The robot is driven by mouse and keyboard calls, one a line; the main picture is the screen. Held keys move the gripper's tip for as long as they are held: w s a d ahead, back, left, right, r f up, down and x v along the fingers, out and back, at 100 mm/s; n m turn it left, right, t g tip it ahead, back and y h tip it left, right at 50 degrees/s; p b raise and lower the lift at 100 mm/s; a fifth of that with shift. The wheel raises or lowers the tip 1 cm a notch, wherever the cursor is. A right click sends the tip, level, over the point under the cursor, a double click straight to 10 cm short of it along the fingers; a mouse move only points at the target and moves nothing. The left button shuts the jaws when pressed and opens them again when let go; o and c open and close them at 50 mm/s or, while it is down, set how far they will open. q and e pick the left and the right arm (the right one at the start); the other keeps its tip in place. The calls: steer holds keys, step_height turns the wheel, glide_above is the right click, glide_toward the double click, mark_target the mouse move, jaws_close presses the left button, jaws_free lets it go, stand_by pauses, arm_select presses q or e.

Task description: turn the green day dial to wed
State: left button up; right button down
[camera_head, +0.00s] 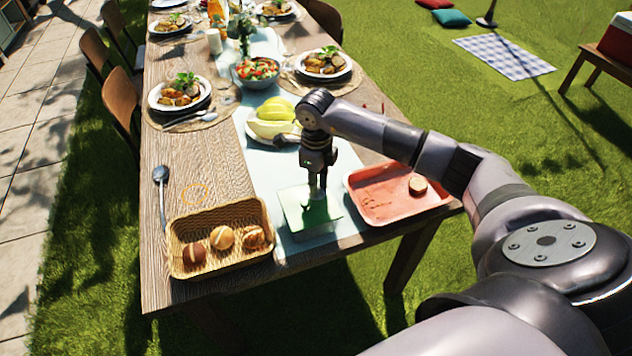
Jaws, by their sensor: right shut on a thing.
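A box with a green top (294,217) stands near the front edge of the table, on the pale runner. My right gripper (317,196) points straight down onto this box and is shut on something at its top. The day dial itself is hidden by the fingers or too small to make out, so I cannot read which day it points to. My left gripper does not show.
A wicker basket (178,250) with several bread rolls stands left of the box. A red tray (372,212) holding one roll lies to the right. A plate of bananas (270,122), a salad bowl (255,85) and set plates are behind. A spoon (160,190) lies at the left edge.

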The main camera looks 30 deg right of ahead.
steer(key=shift+m, duration=0.5)
steer(key=m, duration=0.2)
steer(key=shift+m, duration=0.4)
steer(key=m, duration=0.4)
steer(key=shift+m+b, duration=0.3)
steer(key=m, duration=0.3)
steer(key=shift+m, duration=2.1)
steer(key=c, duration=1.5)
jaws_free()
